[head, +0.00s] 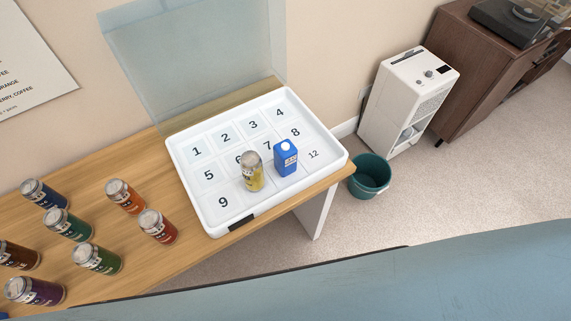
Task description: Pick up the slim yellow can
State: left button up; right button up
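The slim yellow can (252,173) with a silver top stands upright in the white numbered tray (342,163). Its base covers the spot between the cells marked 9 and 12, and it partly hides the 6. A blue jug-like container (286,160) with a white cap stands just right of the can in the tray. Neither of my grippers is in view, so nothing is seen touching the can.
Several cans, including an orange one (125,196) and a red one (157,226), stand on the wooden counter (125,255) at left. A translucent panel (195,60) rises behind the tray. A green bucket (370,175) and white appliance (407,100) stand on the floor at right.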

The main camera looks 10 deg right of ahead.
aim_at(251, 165)
jog(key=z, duration=2.05)
jog(key=k, duration=1.2)
jog(key=u, duration=1.95)
jog(key=i, duration=0.5)
jog(key=u, duration=0.05)
